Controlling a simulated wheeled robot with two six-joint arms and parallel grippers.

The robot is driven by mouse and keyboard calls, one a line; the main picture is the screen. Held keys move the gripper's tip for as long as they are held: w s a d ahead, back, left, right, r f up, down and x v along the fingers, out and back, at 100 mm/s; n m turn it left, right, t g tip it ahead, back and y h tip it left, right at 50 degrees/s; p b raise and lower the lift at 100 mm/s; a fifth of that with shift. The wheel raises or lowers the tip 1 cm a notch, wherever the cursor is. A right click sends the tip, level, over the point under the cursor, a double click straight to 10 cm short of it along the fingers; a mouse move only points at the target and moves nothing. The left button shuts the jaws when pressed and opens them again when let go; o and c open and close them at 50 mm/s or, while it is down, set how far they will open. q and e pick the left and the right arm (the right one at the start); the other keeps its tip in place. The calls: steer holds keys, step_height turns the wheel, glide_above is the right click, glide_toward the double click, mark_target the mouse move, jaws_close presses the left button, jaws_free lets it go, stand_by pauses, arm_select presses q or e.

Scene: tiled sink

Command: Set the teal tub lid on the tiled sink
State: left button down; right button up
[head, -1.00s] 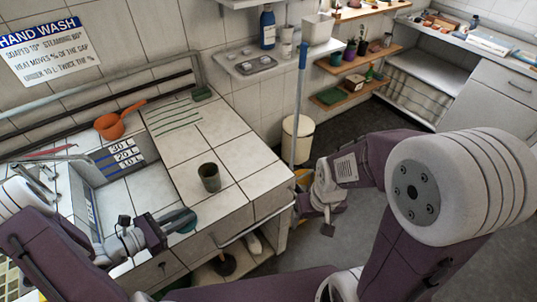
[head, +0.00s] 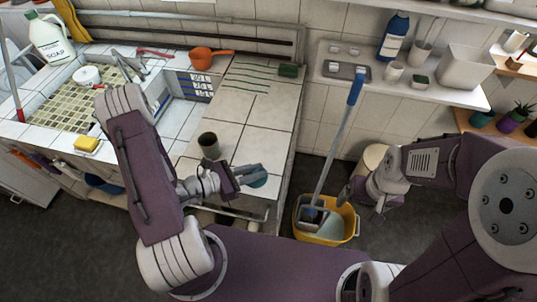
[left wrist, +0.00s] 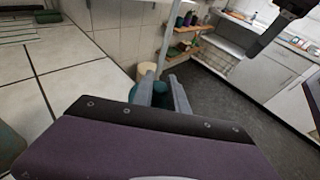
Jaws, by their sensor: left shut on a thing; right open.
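The tiled sink (head: 232,132) has a white tiled counter, with its tiled basin (head: 75,104) at the left. My left gripper (head: 250,176) is shut on the teal tub lid (head: 259,183) at the counter's front right corner, mostly hiding the lid. The head view does not show clearly whether the lid touches the counter. In the left wrist view, teal of the lid shows between the grey fingers (left wrist: 160,92). My right gripper (head: 365,200) is open and empty, right of the counter above the floor.
A dark cup (head: 209,146) stands on the counter left of the lid. An orange dipper (head: 201,58) and green block (head: 288,70) lie at the back. A yellow bucket (head: 345,233) with a blue-handled mop (head: 337,140) stands right. Tiles behind the cup are clear.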

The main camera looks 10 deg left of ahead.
arm_select(q)
steer(key=shift+s+d+r, duration=0.2)
steer(key=shift+s+r, duration=0.05)
steer(key=shift+r, duration=0.1)
steer(key=shift+a, duration=0.1)
steer(key=w+f+b, duration=0.1)
steer(key=b, duration=0.1)
steer(key=w+f+b, duration=0.1)
steer(key=f+b, duration=0.1)
steer(key=b, duration=0.1)
steer(key=shift+w+a, duration=0.1)
steer(key=shift+w+r+p, duration=0.2)
steer(key=shift+w+p, duration=0.4)
steer(key=shift+w, duration=0.3)
glide_above(260, 160)
steer(key=s, duration=0.3)
steer(key=f, duration=0.4)
steer(key=shift+w+d+f, duration=0.1)
steer(key=shift+w+d, duration=0.15)
steer(key=shift+d, duration=0.05)
steer(key=shift+w+f, duration=0.25)
steer(key=shift+w, duration=0.15)
step_height(260, 160, down, 4)
steer(key=shift+s+r, duration=0.1)
steer(key=shift+r, duration=0.15)
steer(key=shift+f, duration=0.25)
arm_select(e)
steer(key=f, duration=0.2)
steer(key=shift+w+a+f, duration=0.1)
steer(key=shift+a+f, duration=0.2)
